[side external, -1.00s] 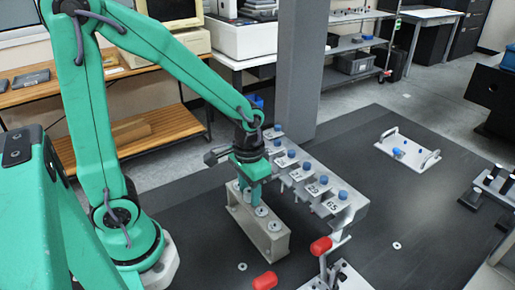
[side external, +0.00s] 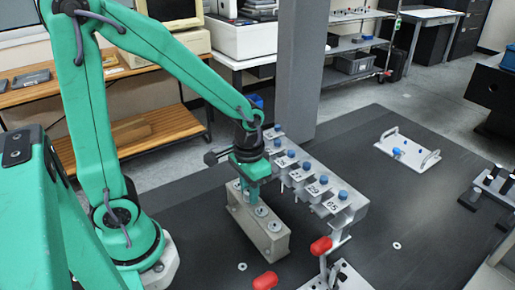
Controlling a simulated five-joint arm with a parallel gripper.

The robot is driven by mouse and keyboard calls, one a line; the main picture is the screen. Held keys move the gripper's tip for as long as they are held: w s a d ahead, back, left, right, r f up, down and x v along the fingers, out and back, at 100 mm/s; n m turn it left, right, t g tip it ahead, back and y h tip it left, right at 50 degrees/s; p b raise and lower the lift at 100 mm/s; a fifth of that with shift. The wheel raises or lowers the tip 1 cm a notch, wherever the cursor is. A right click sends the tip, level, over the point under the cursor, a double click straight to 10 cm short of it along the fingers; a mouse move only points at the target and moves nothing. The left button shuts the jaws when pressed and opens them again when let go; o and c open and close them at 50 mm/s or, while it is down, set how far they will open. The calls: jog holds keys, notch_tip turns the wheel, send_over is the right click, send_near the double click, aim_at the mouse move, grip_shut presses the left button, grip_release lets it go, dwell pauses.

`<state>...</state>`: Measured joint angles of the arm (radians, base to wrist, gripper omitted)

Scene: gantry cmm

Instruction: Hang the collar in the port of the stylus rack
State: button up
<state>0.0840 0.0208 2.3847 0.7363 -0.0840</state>
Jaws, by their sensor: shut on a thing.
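The stylus rack (side external: 348,212) is a pale grey rail with a row of numbered, blue-topped ports, running from behind my gripper toward the front right. A beige block (side external: 272,242) stands beside it on the left, with round silver pieces (side external: 261,212) on its top. My gripper (side external: 252,200) points down over the back end of this block, left of the rack. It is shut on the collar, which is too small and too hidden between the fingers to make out. I cannot tell whether the collar is clear of the block.
A white plate with handles (side external: 407,150) lies at the back right. A grey column (side external: 300,75) rises behind the rack. The dark surface right of the rack is mostly clear.

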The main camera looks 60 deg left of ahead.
aim_at(274, 131)
jog(key=shift+r, duration=0.2)
jog(key=shift+r, duration=3.5)
jog(key=w+a+r, duration=0.5)
jog(key=w+a, duration=0.5)
jog(key=a, duration=0.2)
jog(key=shift+w, duration=0.25)
jog(key=shift+f, duration=0.25)
notch_tip(274, 131, down, 8)
jog(key=shift+f, duration=0.25)
dwell(1.3)
